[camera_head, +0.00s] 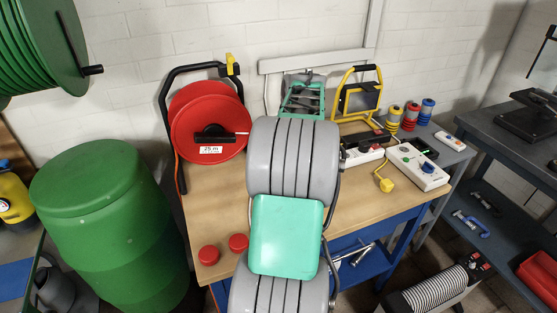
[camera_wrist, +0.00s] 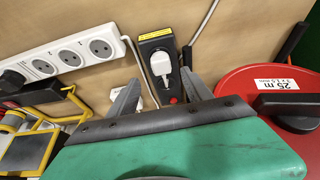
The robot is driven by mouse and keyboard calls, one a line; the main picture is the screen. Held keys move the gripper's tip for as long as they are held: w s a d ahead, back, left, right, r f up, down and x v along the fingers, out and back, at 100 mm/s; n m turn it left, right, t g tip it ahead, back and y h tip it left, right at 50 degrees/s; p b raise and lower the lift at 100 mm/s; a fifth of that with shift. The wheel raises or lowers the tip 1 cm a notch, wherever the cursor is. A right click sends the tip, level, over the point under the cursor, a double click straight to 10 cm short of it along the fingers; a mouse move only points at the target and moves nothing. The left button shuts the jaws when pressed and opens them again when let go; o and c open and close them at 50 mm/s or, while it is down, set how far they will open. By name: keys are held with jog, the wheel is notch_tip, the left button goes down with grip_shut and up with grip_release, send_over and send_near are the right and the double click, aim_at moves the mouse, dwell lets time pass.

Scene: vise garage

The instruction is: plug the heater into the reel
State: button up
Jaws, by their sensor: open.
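The red cable reel (camera_head: 210,125) stands on a black frame at the bench's back left, marked 25 m. It also shows at the right of the wrist view (camera_wrist: 240,92). In the wrist view my gripper (camera_wrist: 161,76) is open, its grey fingers apart. A white plug (camera_wrist: 161,64) sits on a black box with a yellow label (camera_wrist: 155,40), between the fingertips in the picture; I cannot tell whether they touch it. Another white piece lies partly behind the left finger. A ribbed unit (camera_head: 435,291) at lower right may be the heater; I cannot tell. My arm hides the bench middle.
A white socket strip (camera_wrist: 72,58) lies beside the black box. A yellow work lamp (camera_head: 358,95), a yellow plug (camera_head: 386,185) and a white box with knobs (camera_head: 417,166) are on the right. Two red caps (camera_head: 208,255) lie front left. A green barrel (camera_head: 105,225) stands left.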

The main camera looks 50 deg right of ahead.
jog(key=p+x, duration=0.1)
jog(key=x, duration=0.4)
jog(key=shift+a+f, duration=0.15)
jog(key=shift+f, duration=0.1)
grip_shut()
dwell(0.7)
